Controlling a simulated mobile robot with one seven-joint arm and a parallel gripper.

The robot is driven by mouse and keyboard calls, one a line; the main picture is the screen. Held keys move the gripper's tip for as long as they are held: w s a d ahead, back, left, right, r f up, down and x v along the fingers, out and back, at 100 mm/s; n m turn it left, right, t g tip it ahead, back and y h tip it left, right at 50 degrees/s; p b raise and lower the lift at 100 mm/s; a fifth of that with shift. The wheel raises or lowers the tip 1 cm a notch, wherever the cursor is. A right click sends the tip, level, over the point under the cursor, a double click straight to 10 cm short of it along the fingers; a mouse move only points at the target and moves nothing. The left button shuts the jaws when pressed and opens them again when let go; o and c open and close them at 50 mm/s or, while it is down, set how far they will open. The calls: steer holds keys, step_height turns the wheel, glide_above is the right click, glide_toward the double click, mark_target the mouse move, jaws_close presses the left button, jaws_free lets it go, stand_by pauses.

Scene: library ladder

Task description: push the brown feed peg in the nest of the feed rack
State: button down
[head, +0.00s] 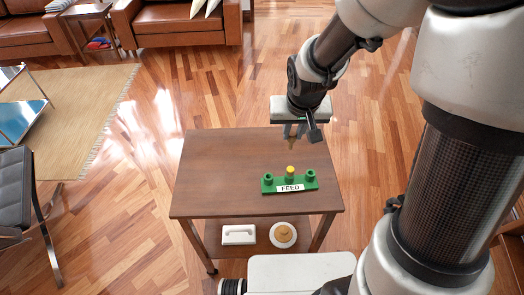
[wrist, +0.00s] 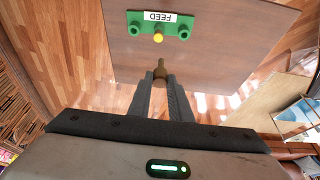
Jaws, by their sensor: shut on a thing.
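The green feed rack (head: 272,188), with a white FEED label, stands on the brown wooden table. It also shows at the top of the wrist view (wrist: 146,29). It has a green round nest at each end and a yellow-topped piece (head: 290,170) in the middle. My gripper (head: 295,131) is above the back part of the table, behind the rack and apart from it. In the wrist view it is shut on the brown feed peg (wrist: 160,70), which sticks out beyond the fingertips.
The table top (head: 220,165) is otherwise clear. On its lower shelf are a white block with a handle (head: 239,235) and a round white dish with a tan middle (head: 283,235). A black chair (head: 22,200) and a rug (head: 85,110) lie to the left.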

steer(key=a+f+b, duration=0.3)
steer(key=f+b, duration=0.2)
steer(key=f, duration=0.2)
steer(key=a+f+b, duration=0.3)
steer(key=f+b, duration=0.2)
steer(key=f, duration=0.1)
steer(key=shift+w+f+b, duration=0.35)
steer(key=shift+w, duration=0.1)
steer(key=shift+s+d+f+b, duration=0.1)
steer(key=shift+f+b, duration=1.7)
steer(key=shift+b, duration=0.5)
stand_by(3.6)
steer(key=c, duration=1.5)
jaws_free()
steer(key=shift+c, duration=0.2)
